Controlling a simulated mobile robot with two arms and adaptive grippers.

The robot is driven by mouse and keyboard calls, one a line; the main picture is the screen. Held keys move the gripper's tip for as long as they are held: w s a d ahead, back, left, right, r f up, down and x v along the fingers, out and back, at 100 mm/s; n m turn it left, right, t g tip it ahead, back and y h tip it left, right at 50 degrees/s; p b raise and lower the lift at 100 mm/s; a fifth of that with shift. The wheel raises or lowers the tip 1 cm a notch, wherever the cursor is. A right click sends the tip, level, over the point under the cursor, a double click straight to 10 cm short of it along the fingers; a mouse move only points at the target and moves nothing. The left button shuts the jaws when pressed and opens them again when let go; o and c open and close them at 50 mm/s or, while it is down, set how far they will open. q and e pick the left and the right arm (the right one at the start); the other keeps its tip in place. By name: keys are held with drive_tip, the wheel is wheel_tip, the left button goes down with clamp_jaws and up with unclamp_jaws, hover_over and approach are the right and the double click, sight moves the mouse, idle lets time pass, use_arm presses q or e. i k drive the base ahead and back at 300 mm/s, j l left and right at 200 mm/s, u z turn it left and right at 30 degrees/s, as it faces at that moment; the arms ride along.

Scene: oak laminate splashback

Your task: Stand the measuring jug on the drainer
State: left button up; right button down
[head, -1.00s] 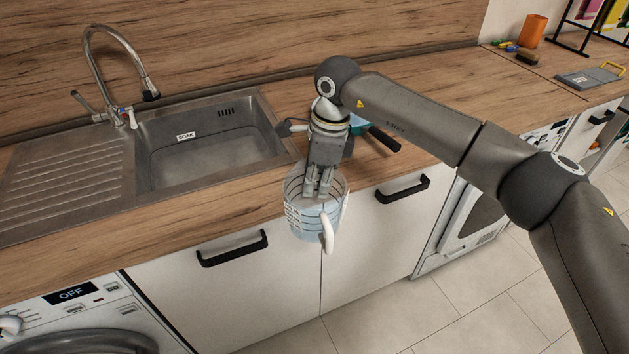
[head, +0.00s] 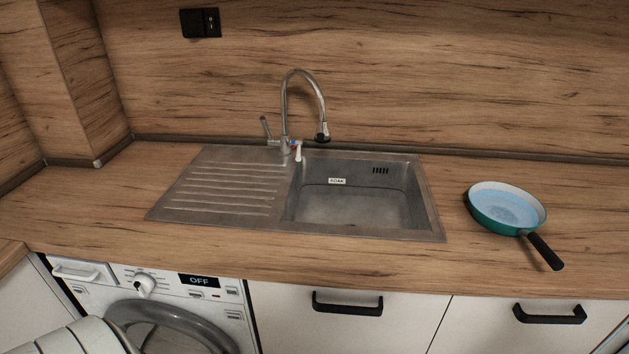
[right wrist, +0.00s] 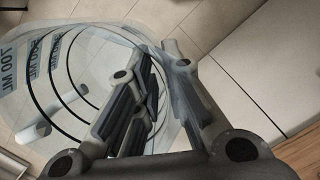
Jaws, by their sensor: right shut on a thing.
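The measuring jug (right wrist: 72,85) is clear, with dark ring lines and "700 ML" printed on its wall. It fills the left of the right wrist view. My right gripper (right wrist: 150,60) is shut on the jug's wall, with the fingers seen partly through the clear side. The floor shows below the jug. The ribbed steel drainer (head: 225,188) lies left of the sink basin in the head view, and it is empty. The jug and my right gripper are outside the head view. My left gripper is in no view.
The sink basin (head: 355,205) adjoins the drainer, with a tall tap (head: 285,115) behind. The worktop left of the drainer is bare. A washing machine (head: 165,300) is below.

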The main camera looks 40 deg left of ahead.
sight(234, 194)
drive_tip(key=u, duration=1.15)
drive_tip(key=i+j+u, duration=0.15)
drive_tip(key=j, duration=0.3)
drive_tip(key=i+j+u, duration=0.1)
drive_tip(key=j, duration=0.3)
drive_tip(key=i+j+u, duration=0.15)
drive_tip(key=j, duration=0.3)
